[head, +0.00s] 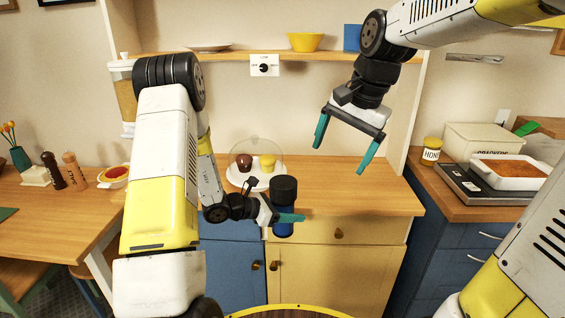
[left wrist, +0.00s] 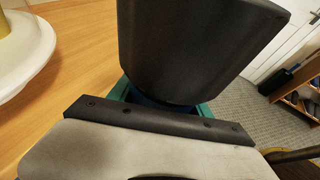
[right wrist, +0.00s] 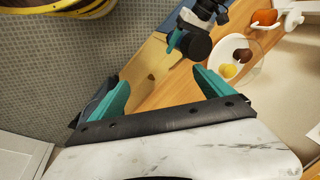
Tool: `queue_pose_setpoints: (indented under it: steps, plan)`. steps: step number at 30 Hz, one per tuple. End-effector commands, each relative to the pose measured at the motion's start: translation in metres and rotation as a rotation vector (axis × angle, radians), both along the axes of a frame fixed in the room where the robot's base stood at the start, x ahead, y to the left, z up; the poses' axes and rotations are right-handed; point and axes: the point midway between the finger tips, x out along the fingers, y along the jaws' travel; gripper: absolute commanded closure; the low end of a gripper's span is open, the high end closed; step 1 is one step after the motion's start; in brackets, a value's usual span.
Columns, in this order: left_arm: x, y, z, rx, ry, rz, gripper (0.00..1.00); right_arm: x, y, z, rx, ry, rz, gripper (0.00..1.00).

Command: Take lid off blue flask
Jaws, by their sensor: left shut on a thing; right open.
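The blue flask (head: 283,222) with its black lid (head: 284,189) is upright near the counter's front edge in the head view. My left gripper (head: 285,217) is shut around the flask's blue body, below the lid. In the left wrist view the black lid (left wrist: 195,45) fills the top middle and hides most of the flask. My right gripper (head: 343,150) is open and empty, up and to the right of the flask. In the right wrist view the lid (right wrist: 195,45) shows beyond my open right fingers (right wrist: 160,88).
A cake stand with a clear dome (head: 261,184) covers two muffins just behind the flask. The wooden counter (head: 370,194) is clear to the right. A shelf (head: 225,54) with a yellow bowl (head: 305,42) runs above. A honey jar (head: 431,151) stands on the right counter.

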Motion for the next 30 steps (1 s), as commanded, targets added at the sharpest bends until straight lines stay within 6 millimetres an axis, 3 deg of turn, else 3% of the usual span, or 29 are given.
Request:
queue_pose_setpoints:
  steps: [6,13,21,30]
  plan:
    - [0.0,0.0,0.001,-0.001,-0.002,0.0,1.0,0.054,0.049,-0.026,-0.011,0.153,-0.218,0.09]
    - [0.0,0.0,0.001,-0.001,-0.002,0.0,1.0,0.094,0.102,-0.064,-0.063,0.259,-0.449,0.09]
    - [0.0,0.0,0.001,-0.001,-0.002,0.0,1.0,0.111,0.136,-0.093,-0.109,0.3,-0.6,0.09]
    - [0.0,0.0,0.001,-0.001,-0.002,0.0,1.0,0.112,0.139,-0.125,-0.116,0.306,-0.62,0.09]
